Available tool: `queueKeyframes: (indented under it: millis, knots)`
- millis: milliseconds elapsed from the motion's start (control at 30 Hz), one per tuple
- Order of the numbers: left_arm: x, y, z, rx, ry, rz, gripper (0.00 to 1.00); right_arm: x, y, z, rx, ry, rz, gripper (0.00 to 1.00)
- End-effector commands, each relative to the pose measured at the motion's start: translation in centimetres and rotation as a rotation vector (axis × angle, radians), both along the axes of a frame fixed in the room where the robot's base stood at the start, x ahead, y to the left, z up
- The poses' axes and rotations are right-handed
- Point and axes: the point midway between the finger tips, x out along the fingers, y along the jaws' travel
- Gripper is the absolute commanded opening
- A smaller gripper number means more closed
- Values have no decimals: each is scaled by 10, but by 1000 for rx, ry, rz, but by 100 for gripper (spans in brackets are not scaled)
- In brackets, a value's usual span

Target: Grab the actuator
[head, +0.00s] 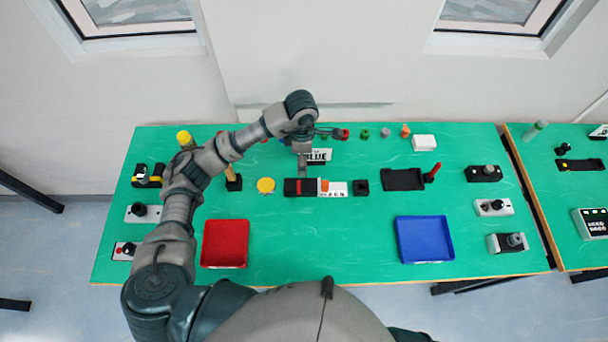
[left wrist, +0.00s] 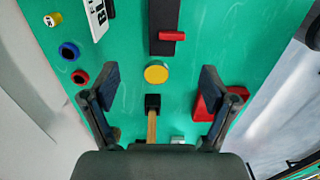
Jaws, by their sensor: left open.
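No part carries a readable actuator label, so I cannot tell for certain which one it is. My left gripper (head: 308,150) is above the back middle of the green table. In the left wrist view its fingers (left wrist: 159,88) are spread wide and empty. Between and beyond them I see a yellow disc (left wrist: 156,73) and a black block (left wrist: 153,103) with a wooden stick. The disc (head: 265,185) and black block (head: 233,184) also show in the head view. A black strip with a red piece (head: 300,187) lies beside the disc. My right gripper is not visible.
A red tray (head: 225,264) and a blue tray (head: 425,260) lie toward the front. Several switch boxes line both sides. A black base (head: 403,180) with a red lever stands right of centre. The table between the trays is clear.

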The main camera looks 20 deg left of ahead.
Motion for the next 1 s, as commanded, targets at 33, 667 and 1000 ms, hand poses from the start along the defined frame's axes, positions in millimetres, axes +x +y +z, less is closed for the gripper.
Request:
queueKeyframes:
  millis: [33,667,1000]
  knots:
    - [-2,-1,-5,1,3,-1,85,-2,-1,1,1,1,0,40]
    - [0,1,-119,-3,2,-1,85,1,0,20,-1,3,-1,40]
    - [2,-7,-164,-1,5,-2,85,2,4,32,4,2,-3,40]
